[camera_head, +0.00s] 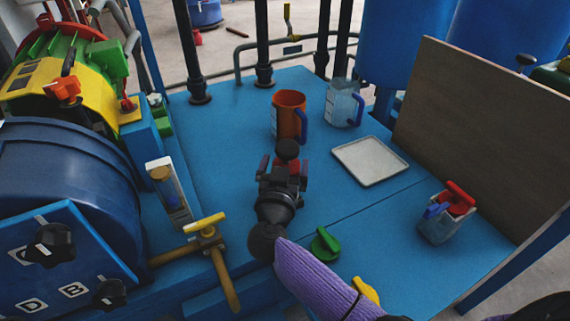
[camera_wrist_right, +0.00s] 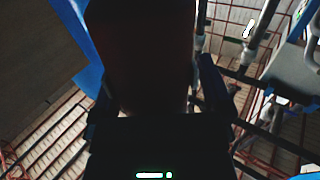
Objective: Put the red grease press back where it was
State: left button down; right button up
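My right gripper (camera_head: 284,172) comes in on the purple-sleeved arm and is over the middle of the blue table (camera_head: 225,130). It is shut on the red grease press (camera_head: 287,164), a red thing with a dark round top, mostly hidden by the fingers. In the right wrist view the press (camera_wrist_right: 150,60) is a large, dark reddish shape between the fingers. I cannot tell whether its lower end touches the table. My left gripper is not in view.
An orange mug (camera_head: 288,112) and a clear jug (camera_head: 341,104) stand behind the gripper. A green knob (camera_head: 324,244) and yellow-handled valve (camera_head: 205,228) are near the front.

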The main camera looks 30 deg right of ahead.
jog(key=shift+f, duration=0.45)
jog(key=shift+s+a+r+p, duration=0.65)
jog(key=shift+s+r+p, duration=0.1)
jog(key=shift+p, duration=0.15)
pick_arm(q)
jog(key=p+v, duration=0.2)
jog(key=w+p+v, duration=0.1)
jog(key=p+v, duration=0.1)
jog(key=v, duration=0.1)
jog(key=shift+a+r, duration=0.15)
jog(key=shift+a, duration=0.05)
pick_arm(e)
jog(key=v, duration=1)
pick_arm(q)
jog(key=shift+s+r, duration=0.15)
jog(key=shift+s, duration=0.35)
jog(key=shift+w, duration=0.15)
